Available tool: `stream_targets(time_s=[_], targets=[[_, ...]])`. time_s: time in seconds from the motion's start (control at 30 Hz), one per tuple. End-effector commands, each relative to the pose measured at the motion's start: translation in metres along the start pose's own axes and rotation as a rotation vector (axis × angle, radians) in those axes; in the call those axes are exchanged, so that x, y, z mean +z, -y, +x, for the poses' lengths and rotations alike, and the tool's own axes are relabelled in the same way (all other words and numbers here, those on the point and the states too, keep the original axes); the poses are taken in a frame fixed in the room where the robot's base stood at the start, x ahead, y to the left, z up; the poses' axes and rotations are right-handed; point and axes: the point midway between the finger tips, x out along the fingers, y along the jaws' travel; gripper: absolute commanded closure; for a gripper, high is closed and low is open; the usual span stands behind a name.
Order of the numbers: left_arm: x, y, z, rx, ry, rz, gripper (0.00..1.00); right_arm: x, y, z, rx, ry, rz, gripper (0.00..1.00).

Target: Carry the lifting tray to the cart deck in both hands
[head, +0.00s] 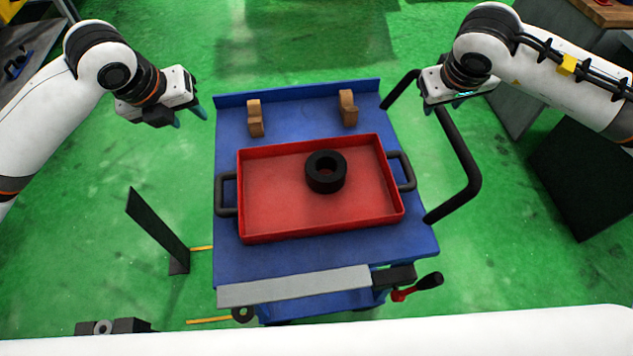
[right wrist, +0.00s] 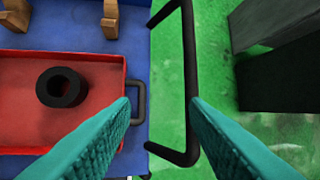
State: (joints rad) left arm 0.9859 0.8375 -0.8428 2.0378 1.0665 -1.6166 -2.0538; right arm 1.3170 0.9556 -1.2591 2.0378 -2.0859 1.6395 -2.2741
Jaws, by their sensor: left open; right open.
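The red lifting tray (head: 270,205) rests flat on the blue cart deck (head: 232,262), slightly turned. It has a dark handle at its left end (head: 226,195) and one at its right end (head: 405,171). A black ring (head: 326,172) sits inside the tray. My left gripper (head: 188,117) is open and empty, left of the cart and apart from the tray. My right gripper (head: 441,106) is open and empty, above the cart's right side. In the right wrist view, its teal fingers (right wrist: 160,112) are spread, with the tray's right handle (right wrist: 137,104) near the left finger.
Two brown wooden blocks (head: 255,118) (head: 348,108) stand on the deck behind the tray. The cart's black push handle (head: 465,165) sticks out at the right. A grey bar and a red-handled crank (head: 418,288) are at the front. Green floor lies around the cart.

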Motion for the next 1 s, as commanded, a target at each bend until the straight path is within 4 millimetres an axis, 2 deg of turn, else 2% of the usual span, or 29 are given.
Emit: stream_targets(time_s=[0.03, 0.1, 0.3, 0.53, 0.8, 1.0], targets=[[-0.007, -0.003, -0.016, 0.0, 0.0, 0.0, 0.59, 0.007, 0.003, -0.016, 0.0, 0.0, 0.0, 0.59], [-0.011, -0.005, -0.026, 0.0, 0.0, 0.0, 0.59, 0.011, 0.006, -0.026, 0.0, 0.0, 0.0, 0.59], [-0.018, -0.009, -0.043, 0.0, 0.0, 0.0, 0.59, 0.018, 0.009, -0.043, 0.0, 0.0, 0.0, 0.59], [-0.018, -0.009, -0.044, 0.0, 0.0, 0.0, 0.59, 0.018, 0.009, -0.062, 0.001, 0.003, 0.0, 0.59], [-0.018, -0.009, -0.044, 0.0, 0.0, 0.0, 0.59, 0.017, 0.008, -0.118, 0.0, 0.006, 0.0, 0.59], [-0.018, -0.009, -0.044, 0.0, 0.0, 0.0, 0.59, 0.016, 0.008, -0.147, 0.0, 0.003, 0.001, 0.59]])
